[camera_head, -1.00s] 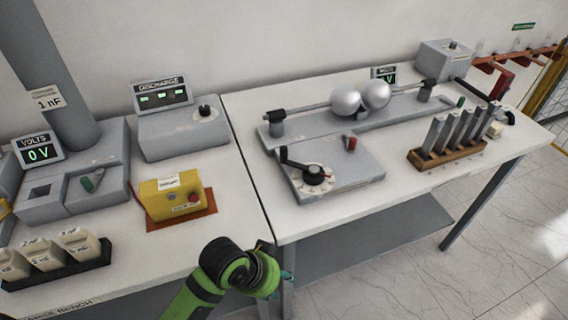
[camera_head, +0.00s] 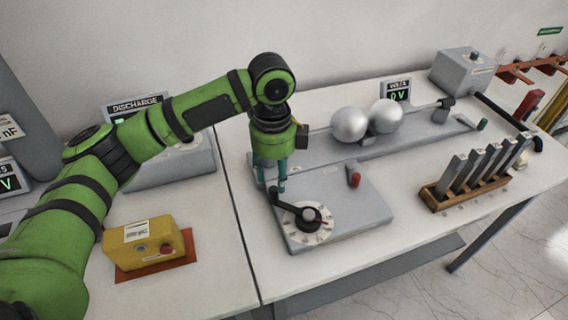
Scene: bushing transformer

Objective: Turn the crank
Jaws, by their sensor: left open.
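The crank (camera_head: 296,213) is a black arm on a round white dial with markings, on a grey plate (camera_head: 349,212) near the table's front left. Its handle end points to the back left, toward my gripper. My left gripper (camera_head: 277,188) comes in from the left on a green arm and points down with teal fingers. It is open, and its fingertips are at the crank's handle end. I cannot tell whether they touch it, and the handle end is partly hidden by the fingers. My right gripper is not in view.
A red knob (camera_head: 354,179) stands on the same plate. Behind are two silver spheres (camera_head: 348,124) on a grey rail. A wooden rack (camera_head: 436,201) of grey bars stands to the right. A yellow box (camera_head: 143,242) sits at left. The plate's right side has free table.

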